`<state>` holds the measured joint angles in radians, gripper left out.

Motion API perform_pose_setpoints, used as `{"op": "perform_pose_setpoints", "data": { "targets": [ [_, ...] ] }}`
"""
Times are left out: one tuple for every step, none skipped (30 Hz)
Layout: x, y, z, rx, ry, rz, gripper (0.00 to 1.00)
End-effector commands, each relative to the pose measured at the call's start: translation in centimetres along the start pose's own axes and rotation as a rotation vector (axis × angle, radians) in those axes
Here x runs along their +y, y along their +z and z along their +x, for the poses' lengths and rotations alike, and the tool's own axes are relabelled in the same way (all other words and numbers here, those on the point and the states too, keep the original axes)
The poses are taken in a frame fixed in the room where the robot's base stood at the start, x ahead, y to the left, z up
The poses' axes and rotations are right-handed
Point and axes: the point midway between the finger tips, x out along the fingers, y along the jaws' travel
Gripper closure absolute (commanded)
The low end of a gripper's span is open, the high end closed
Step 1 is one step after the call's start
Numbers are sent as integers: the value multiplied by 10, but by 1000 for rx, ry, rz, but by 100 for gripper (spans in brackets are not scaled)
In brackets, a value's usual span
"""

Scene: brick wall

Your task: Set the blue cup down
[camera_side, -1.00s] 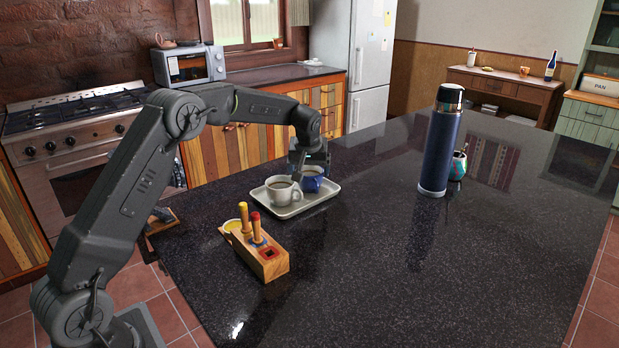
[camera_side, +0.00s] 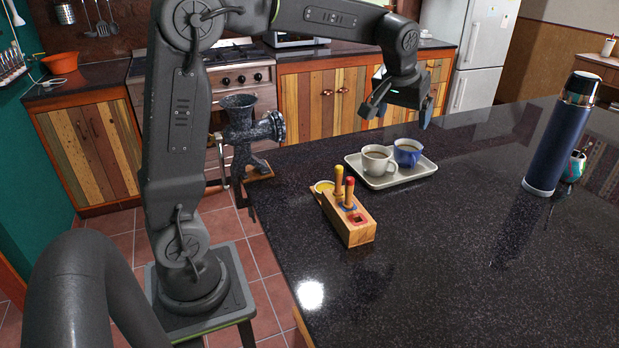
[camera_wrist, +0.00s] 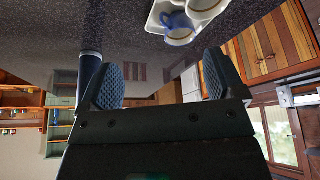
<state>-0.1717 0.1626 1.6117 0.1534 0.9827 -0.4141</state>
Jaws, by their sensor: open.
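The blue cup (camera_side: 407,154) stands upright on a pale tray (camera_side: 398,180) on the dark counter, with brown drink showing inside. A white cup (camera_side: 376,164), also filled, stands just left of it on the same tray. My gripper (camera_side: 399,114) is open and empty above the tray, clear of both cups. In the wrist view, my open fingers (camera_wrist: 162,80) have nothing between them. The blue cup (camera_wrist: 179,32) and part of the tray (camera_wrist: 152,18) show at the top of that view, beyond the fingers.
A wooden block with coloured-handled pegs (camera_side: 350,222) stands in front of the tray. A tall blue flask (camera_side: 560,140) stands to the right, with a small teal gourd (camera_side: 574,168) behind it. A metal grinder (camera_side: 245,130) is at the counter's left edge. The counter's middle is clear.

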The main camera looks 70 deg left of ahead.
Motion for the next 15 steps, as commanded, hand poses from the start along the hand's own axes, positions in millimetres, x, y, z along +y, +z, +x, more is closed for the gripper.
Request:
{"op": "perform_pose_setpoints", "data": {
  "targets": [
    [0, 23, -21, 10, 22, 43, 12],
    [-1, 36, -30, 13, 35, 70, 12],
    [-2, 55, -41, 17, 51, 105, 12],
    [-3, 69, -49, 21, 63, 131, 12],
    [-5, 83, -56, 24, 75, 157, 12],
    [-7, 103, -64, 29, 91, 191, 12],
    [-9, 117, -69, 33, 103, 218, 12],
    [-12, 132, -73, 38, 115, 245, 12],
    [-15, 152, -78, 44, 131, 278, 12],
    [-18, 166, -80, 47, 142, 301, 12],
    [-21, 179, -82, 51, 152, 326, 12],
    [-24, 196, -83, 57, 165, 355, 12],
    [-27, 207, -83, 60, 174, 374, 12],
    [-29, 218, -82, 63, 182, 393, 12],
    [-32, 230, -82, 68, 192, 415, 12]
  ]
}}
